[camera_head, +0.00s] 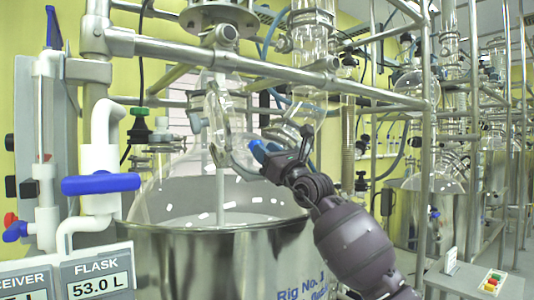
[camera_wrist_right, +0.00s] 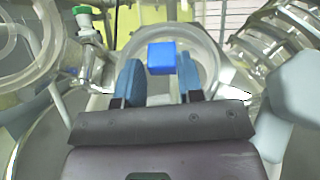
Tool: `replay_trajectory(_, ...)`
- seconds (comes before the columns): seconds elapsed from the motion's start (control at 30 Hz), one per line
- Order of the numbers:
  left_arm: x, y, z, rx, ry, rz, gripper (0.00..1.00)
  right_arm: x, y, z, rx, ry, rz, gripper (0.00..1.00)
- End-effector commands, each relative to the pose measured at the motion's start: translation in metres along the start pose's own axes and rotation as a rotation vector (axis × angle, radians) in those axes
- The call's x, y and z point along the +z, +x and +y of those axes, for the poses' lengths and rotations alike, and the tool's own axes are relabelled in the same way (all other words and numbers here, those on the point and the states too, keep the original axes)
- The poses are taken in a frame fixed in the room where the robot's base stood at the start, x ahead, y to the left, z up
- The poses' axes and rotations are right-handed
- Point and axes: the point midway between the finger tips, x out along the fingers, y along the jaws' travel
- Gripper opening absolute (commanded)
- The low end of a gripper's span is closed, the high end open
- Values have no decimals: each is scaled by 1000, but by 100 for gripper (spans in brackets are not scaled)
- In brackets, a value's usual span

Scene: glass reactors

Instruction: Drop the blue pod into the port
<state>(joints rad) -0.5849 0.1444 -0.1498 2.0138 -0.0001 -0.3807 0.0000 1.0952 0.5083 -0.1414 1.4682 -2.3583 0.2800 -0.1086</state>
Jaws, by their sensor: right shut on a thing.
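The blue pod (camera_wrist_right: 162,58) is a small bright blue block at the fingertips of my right gripper (camera_wrist_right: 161,75), between its two blue-grey fingers. In the head view my right gripper (camera_head: 264,153) reaches in from the lower right, and the bright blue pod (camera_head: 256,145) shows at its tip. The port looks like a round glass opening (camera_wrist_right: 210,62) with a pale rim, right behind the pod in the wrist view. In the head view the glass port (camera_head: 228,152) is just left of the gripper, above the reactor. I cannot tell whether the pod is inside the rim. My left gripper is not in view.
A large glass vessel (camera_head: 158,190) sits in a steel jacket (camera_head: 225,262) below the gripper. Steel rails (camera_head: 240,62) cross above. A white pipe with a blue valve handle (camera_head: 100,184) stands at left. Glass necks and clamps crowd the gripper on both sides.

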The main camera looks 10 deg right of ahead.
Motion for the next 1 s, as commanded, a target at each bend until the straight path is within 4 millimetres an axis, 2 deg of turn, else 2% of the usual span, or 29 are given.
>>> replay_trajectory(0.03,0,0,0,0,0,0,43,0,0,0,0,0,0,1)
replay_trajectory(0.07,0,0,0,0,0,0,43,0,0,0,0,0,0,39)
replay_trajectory(0.23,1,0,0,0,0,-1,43,0,0,0,0,0,0,64)
replay_trajectory(0.5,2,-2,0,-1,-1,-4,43,0,-1,0,0,1,1,64)
replay_trajectory(0.67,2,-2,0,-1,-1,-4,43,0,-9,0,0,2,1,64)
replay_trajectory(1.0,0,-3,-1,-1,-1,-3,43,-1,-63,0,0,2,1,64)
